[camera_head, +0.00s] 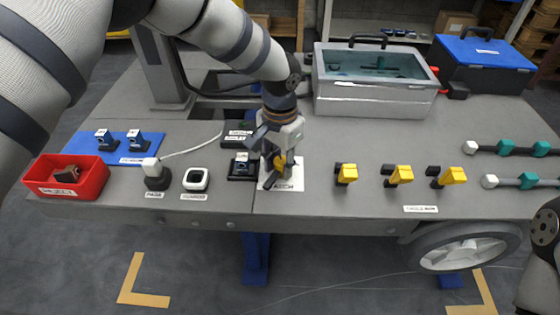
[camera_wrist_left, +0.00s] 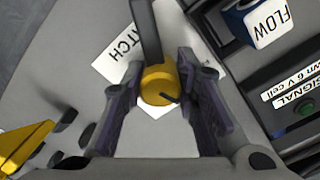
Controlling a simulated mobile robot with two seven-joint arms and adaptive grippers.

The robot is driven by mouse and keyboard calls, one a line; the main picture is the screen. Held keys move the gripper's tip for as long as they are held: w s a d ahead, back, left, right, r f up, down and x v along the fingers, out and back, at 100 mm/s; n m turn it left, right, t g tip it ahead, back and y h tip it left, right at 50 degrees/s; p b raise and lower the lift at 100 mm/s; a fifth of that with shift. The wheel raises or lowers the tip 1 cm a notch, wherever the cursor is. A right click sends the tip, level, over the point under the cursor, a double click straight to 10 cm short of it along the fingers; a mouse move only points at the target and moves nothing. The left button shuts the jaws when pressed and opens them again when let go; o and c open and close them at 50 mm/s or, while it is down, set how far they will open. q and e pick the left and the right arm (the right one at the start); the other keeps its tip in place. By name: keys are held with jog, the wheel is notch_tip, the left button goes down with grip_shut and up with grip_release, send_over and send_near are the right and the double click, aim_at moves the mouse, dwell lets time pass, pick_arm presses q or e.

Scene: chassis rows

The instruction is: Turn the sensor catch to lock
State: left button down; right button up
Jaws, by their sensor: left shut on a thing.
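The sensor catch is a round yellow knob (camera_wrist_left: 158,86) with a dark lever (camera_wrist_left: 147,30), on a white plate (camera_wrist_left: 115,58) whose lettering is partly covered. In the head view the yellow part of the catch (camera_head: 280,163) shows at my left gripper, above its white plate (camera_head: 292,178). My left gripper (camera_wrist_left: 162,100) points down with one finger on each side of the knob and is shut on the catch. The lever points towards the top of the wrist view. A block marked FLOW (camera_wrist_left: 270,22) sits beside the plate. My right gripper is out of view.
A signal box (camera_wrist_left: 300,105) with a green light stands near the catch. Several yellow clamps (camera_head: 346,173) stand to the right. A red bin (camera_head: 90,180), blue mat (camera_head: 85,148) and white-topped block (camera_head: 152,168) are left. A metal tank (camera_head: 340,105) stands behind.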

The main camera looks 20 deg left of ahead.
aim_at(280, 160)
pick_arm(q)
jog(key=m, duration=0.6)
jog(key=shift+a, duration=0.1)
jog(key=m, duration=0.6)
jog(key=shift+w+f, duration=0.1)
jog(key=shift+m, duration=0.4)
jog(key=c, duration=1.2)
grip_release()
jog(key=shift+c, duration=0.2)
notch_tip(280, 160, up, 12)
